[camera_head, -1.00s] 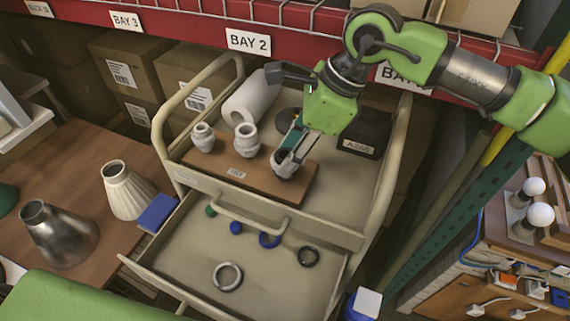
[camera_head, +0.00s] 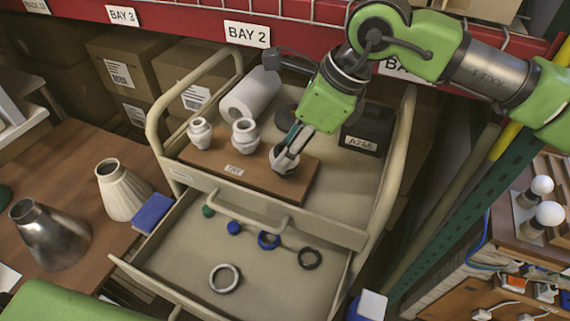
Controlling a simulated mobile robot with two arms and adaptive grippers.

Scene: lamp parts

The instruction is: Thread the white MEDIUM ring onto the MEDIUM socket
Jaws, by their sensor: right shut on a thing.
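Three pale sockets stand in a row on a brown board (camera_head: 222,163) on the cart top: a left one (camera_head: 200,134), a middle one (camera_head: 245,137) and a right one at the board's right end. My right gripper (camera_head: 284,156) points down at the right socket. It is shut on a pale, ring-like thing at that socket's mouth, which looks like the white ring. The fingers hide much of the socket and ring, so I cannot tell whether the ring is around the socket or only touching its top. My left gripper is not in view.
The open drawer (camera_head: 180,255) below holds a large grey-white ring (camera_head: 225,278), a black ring (camera_head: 310,258), a blue ring (camera_head: 268,240) and smaller blue and green pieces.

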